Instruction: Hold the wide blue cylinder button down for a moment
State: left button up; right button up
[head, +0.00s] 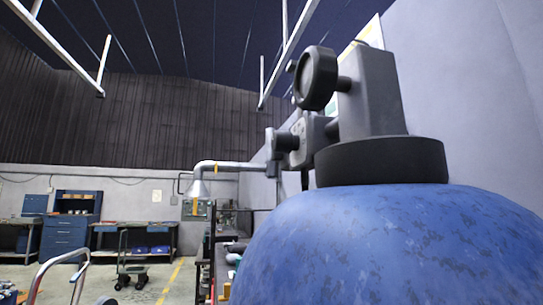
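A large blue rounded body (390,250) with worn, mottled paint fills the lower right of the head view. It is cut off by the frame, so its full shape does not show. A black collar (381,162) and a grey block-like fitting (372,97) with a round black knob (316,78) sit on top of it. I cannot make out a wide blue cylinder button, and I cannot tell whether this blue body is linked to it. Neither of my grippers is in view.
A bench or shelf with items (222,262) stands left of the blue body. A wheeled cart (130,268) and a metal-handled trolley (62,270) stand on the floor. Blue cabinets (65,235) and workbenches line the back wall. Open floor lies between.

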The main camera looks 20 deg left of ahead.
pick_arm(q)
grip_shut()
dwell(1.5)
